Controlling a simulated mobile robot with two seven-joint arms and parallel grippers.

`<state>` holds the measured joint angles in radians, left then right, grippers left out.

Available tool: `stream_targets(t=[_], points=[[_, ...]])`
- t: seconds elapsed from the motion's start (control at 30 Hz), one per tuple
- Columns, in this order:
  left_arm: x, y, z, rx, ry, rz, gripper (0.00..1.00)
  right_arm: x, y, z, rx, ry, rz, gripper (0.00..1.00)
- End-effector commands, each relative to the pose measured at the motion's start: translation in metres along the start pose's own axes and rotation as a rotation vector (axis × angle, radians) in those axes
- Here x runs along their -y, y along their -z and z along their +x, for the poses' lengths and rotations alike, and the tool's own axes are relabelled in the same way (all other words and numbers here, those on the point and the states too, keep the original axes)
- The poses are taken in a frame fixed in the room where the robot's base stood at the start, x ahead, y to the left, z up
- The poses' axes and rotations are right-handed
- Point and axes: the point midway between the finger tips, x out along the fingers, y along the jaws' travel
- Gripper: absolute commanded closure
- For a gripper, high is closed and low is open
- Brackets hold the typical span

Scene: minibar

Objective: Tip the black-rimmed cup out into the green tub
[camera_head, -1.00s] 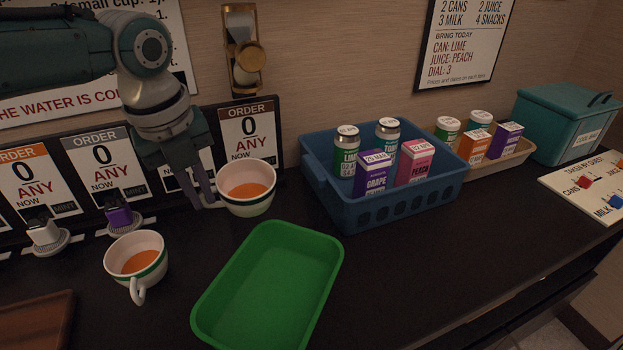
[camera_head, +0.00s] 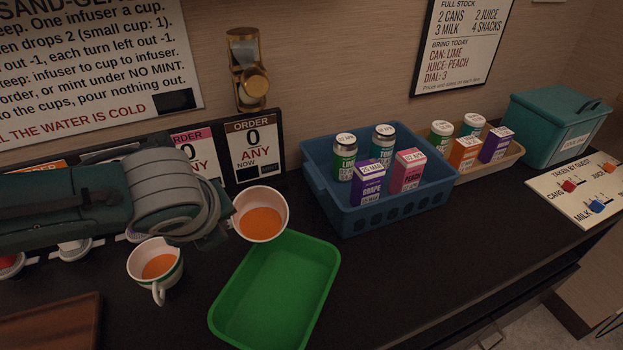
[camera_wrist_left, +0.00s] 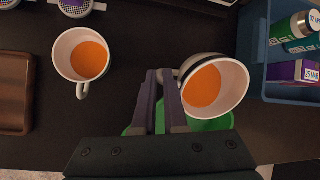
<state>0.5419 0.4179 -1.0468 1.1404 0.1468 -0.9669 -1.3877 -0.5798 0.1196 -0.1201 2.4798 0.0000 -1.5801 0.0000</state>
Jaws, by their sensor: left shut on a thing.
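The black-rimmed cup (camera_head: 262,199) is white inside and holds orange liquid. A dark band shows on its outside in the left wrist view (camera_wrist_left: 240,95). My left gripper (camera_head: 230,228) is shut on the cup's left side; its fingers (camera_wrist_left: 163,78) also show in the wrist view. The cup is tilted, with its mouth toward the head camera, at the back left corner of the green tub (camera_head: 325,262). The tub's visible floor is bare. In the wrist view the tub (camera_wrist_left: 215,124) is partly hidden behind the cup and fingers. My right gripper is not in view.
A second cup with a green band (camera_head: 168,279) and orange liquid stands left of the tub. A blue basket (camera_head: 375,217) of cans and cartons stands to the right. A brown wooden tray (camera_head: 60,330) lies front left. Order cards (camera_head: 254,145) line the wall.

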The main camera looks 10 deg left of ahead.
Motion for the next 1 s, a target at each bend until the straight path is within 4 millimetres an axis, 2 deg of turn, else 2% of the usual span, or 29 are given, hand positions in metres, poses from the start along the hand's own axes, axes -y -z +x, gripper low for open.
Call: stream_targets(t=[1.0], points=[[-0.003, 0.011, -0.009, 0.128, 0.043, -0.062, 1.00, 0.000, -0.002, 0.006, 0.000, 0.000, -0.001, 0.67]])
